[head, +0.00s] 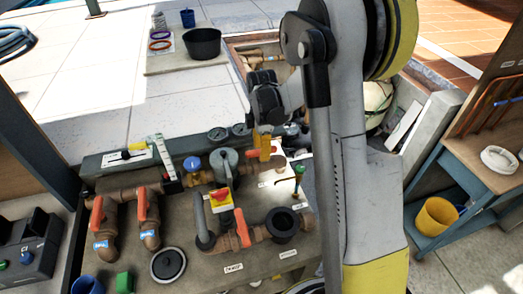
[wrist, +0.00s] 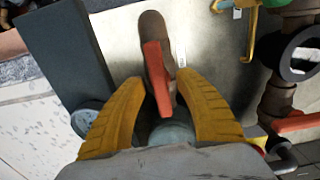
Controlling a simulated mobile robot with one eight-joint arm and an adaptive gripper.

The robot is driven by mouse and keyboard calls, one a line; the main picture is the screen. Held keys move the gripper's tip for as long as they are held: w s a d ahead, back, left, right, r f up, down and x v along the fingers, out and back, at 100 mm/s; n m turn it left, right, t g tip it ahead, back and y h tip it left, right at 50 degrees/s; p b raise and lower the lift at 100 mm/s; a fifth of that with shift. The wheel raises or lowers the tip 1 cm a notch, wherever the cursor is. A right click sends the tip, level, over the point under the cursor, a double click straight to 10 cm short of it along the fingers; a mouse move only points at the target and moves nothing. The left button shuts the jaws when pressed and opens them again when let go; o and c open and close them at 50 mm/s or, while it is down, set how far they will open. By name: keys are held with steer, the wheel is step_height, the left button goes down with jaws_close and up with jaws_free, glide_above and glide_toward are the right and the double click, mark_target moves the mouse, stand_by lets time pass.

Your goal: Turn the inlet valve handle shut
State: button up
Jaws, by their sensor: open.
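My gripper (head: 264,152) is above the back of the pipe panel in the head view, its yellow fingers pointing down. In the wrist view my gripper (wrist: 160,80) is open, with one finger on each side of a red lever handle (wrist: 157,70). The handle stands between the fingers, with gaps visible beside it, on a brown valve body (wrist: 153,28). This handle is mostly hidden by my gripper in the head view. I cannot read a label naming it as the inlet valve.
Other red handles stand on the left pipes (head: 98,216) and the front pipe (head: 242,228). A black ring fitting (head: 282,225), a green-topped hook (head: 298,180) and a red-and-yellow switch (head: 220,197) are close by. A blue bench (head: 440,200) stands right.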

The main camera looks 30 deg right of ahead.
jaws_close()
steer(key=shift+m, duration=0.5)
steer(key=m+b, duration=0.1)
steer(key=m, duration=0.2)
steer(key=m+b, duration=0.1)
steer(key=m, duration=0.4)
steer(key=m+b, duration=0.1)
steer(key=m, duration=0.3)
steer(key=shift+m, duration=0.4)
steer(key=m, duration=0.4)
steer(key=shift+b, duration=0.35)
